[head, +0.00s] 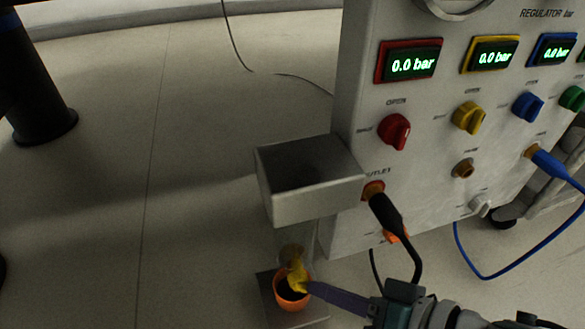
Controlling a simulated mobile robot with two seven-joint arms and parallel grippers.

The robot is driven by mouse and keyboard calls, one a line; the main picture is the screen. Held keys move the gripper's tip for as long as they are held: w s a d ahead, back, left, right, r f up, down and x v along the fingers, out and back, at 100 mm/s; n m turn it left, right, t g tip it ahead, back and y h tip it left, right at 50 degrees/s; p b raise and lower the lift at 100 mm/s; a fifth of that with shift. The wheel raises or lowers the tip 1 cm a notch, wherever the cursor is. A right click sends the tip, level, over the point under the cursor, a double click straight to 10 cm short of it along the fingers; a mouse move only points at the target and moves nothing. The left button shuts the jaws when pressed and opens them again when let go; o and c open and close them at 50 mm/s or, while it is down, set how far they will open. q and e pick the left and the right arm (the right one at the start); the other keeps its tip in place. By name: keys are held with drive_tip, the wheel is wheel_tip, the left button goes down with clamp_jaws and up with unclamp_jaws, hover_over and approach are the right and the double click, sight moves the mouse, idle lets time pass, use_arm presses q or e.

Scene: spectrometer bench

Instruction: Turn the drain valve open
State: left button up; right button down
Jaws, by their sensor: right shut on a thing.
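The drain valve's yellow handle (298,274) shows below a clear bowl (296,238), which hangs under a grey box on the side of the regulator panel. My right gripper (308,288) comes in from the lower right. Its dark purple fingers are shut on the yellow handle, and the fingertips hide part of it. An orange cup (292,303) stands right under the valve on a grey plate (314,313). My left gripper is not in view.
The grey box (310,180) juts out above the valve. A black hose plug (385,211) sits in the red outlet, its hose hanging close to my right gripper. The panel (362,140) has red, yellow and blue knobs; its readable displays show 0.0 bar.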

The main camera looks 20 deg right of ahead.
drive_tip(key=shift+s+f, duration=0.15)
drive_tip(key=shift+f, duration=0.05)
drive_tip(key=shift+a+f+p, duration=0.15)
drive_tip(key=shift+f+p, duration=0.1)
drive_tip(key=shift+p, duration=0.05)
drive_tip(key=shift+f, duration=0.5)
idle(0.3)
drive_tip(key=shift+r, duration=0.1)
idle(0.4)
drive_tip(key=shift+r+p, duration=0.75)
